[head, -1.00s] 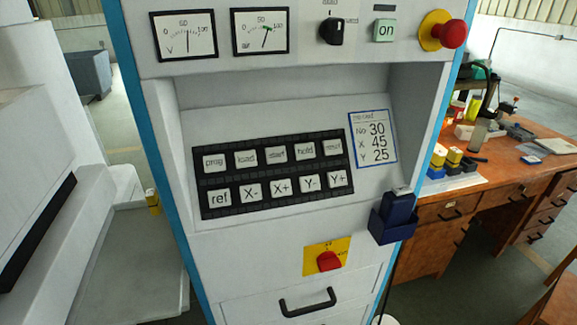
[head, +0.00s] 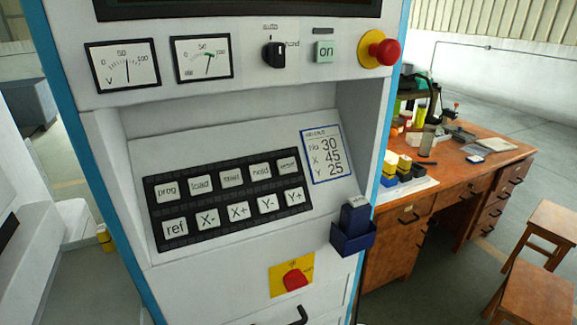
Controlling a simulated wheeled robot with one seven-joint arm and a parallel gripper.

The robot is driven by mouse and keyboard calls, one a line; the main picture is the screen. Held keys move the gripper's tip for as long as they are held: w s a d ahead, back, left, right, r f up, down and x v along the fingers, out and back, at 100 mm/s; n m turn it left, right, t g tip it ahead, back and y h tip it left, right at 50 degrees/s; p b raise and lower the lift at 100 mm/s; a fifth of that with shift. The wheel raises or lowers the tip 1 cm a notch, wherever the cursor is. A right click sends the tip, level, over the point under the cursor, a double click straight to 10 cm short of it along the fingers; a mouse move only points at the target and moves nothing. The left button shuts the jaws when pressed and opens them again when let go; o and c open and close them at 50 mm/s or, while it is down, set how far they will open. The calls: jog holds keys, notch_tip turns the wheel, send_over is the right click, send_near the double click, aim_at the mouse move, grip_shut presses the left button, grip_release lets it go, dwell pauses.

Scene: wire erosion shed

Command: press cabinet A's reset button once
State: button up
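A grey-white control cabinet (head: 215,128) with blue side edges fills the middle of the head view. No letter marking it as A can be read. Its sloped recess holds a black key panel (head: 203,200) with two rows of white keys. The upper row ends at the right with a small key (head: 287,165) whose label is blurred and looks like "reset". The other keys read prog, load, start, hold, ref, X-, X+, Y- and Y+. My gripper is not in view.
Above are two dials, a black selector (head: 274,54), a green "on" button (head: 324,51) and a red mushroom button (head: 384,51). A blue holder (head: 352,236) juts out at the lower right, near a red rotary switch (head: 295,279). A wooden desk (head: 450,180) and stools (head: 540,240) stand right.

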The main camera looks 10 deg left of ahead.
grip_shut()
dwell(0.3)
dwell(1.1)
